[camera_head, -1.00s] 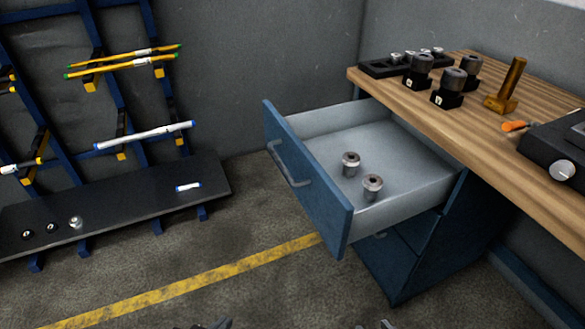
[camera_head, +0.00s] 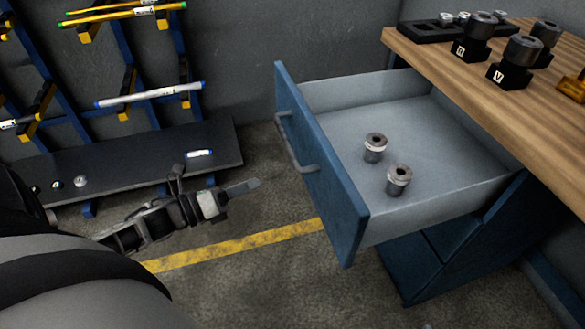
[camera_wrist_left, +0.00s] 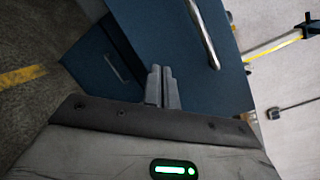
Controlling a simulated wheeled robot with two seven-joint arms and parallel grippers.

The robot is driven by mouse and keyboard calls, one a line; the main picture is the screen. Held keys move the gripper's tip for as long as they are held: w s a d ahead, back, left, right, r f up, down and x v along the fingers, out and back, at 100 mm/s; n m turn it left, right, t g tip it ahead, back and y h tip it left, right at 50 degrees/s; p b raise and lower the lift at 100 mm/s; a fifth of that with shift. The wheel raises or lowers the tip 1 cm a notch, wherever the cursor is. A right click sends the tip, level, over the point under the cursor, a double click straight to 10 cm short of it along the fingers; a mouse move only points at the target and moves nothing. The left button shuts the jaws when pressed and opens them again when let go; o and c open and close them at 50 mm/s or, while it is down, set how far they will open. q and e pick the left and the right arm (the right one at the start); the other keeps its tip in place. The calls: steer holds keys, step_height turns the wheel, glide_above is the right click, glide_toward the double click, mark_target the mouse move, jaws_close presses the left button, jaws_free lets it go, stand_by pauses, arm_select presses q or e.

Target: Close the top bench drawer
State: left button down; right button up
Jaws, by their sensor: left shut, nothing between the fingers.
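The top bench drawer (camera_head: 345,215) is pulled far out of the blue bench cabinet, with its blue front facing left. Its grey handle (camera_head: 296,145) is on that front. Two metal cylindrical parts, one (camera_head: 375,148) behind the other (camera_head: 398,180), stand inside. My left gripper (camera_head: 250,186) is left of the drawer front, apart from it in the head view, its fingers pointing right. In the left wrist view the shut, empty fingers (camera_wrist_left: 162,86) point at the blue drawer front (camera_wrist_left: 165,35), with the handle (camera_wrist_left: 205,35) to their right. My right gripper is not in view.
A wooden benchtop (camera_head: 450,65) carries several black toolholder blocks (camera_head: 510,70) above the cabinet. A dark rack (camera_head: 130,155) with bar stock stands at the left. The floor with a yellow line (camera_head: 240,243) is clear between rack and drawer.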

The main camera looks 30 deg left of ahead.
arm_select(q)
steer(key=a+r+m+g+h+b, duration=0.15)
steer(key=a+m+h, duration=0.25)
steer(key=m, duration=0.8)
glide_toward(304, 155)
steer(key=shift+g, duration=0.35)
steer(key=x, duration=0.6)
steer(key=shift+w+r, duration=0.2)
steer(key=shift+w, duration=0.1)
steer(key=shift+w+d, duration=0.15)
steer(key=shift+w, duration=0.05)
steer(key=shift+w, duration=0.1)
